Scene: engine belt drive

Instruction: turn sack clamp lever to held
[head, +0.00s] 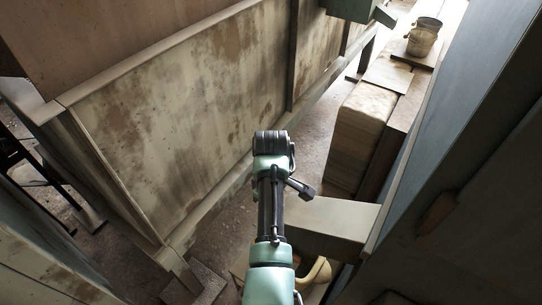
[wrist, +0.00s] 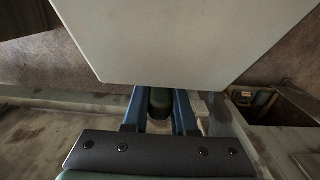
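In the wrist view, my gripper (wrist: 160,107) has two blue fingers set apart. A dark, rounded greenish piece (wrist: 159,101) shows between them, with narrow gaps on both sides. I cannot tell whether it is the sack clamp lever. A large pale plate (wrist: 185,40) fills the top and hides the fingertips. No sack clamp lever can be made out for sure there.
In the head view, a stained pale panel (head: 165,110) runs along the left. A grey beam (head: 333,222) juts out right of my arm. Beyond it are a tan block (head: 358,120) and a bucket (head: 422,38). A dark panel (head: 490,190) closes the right side.

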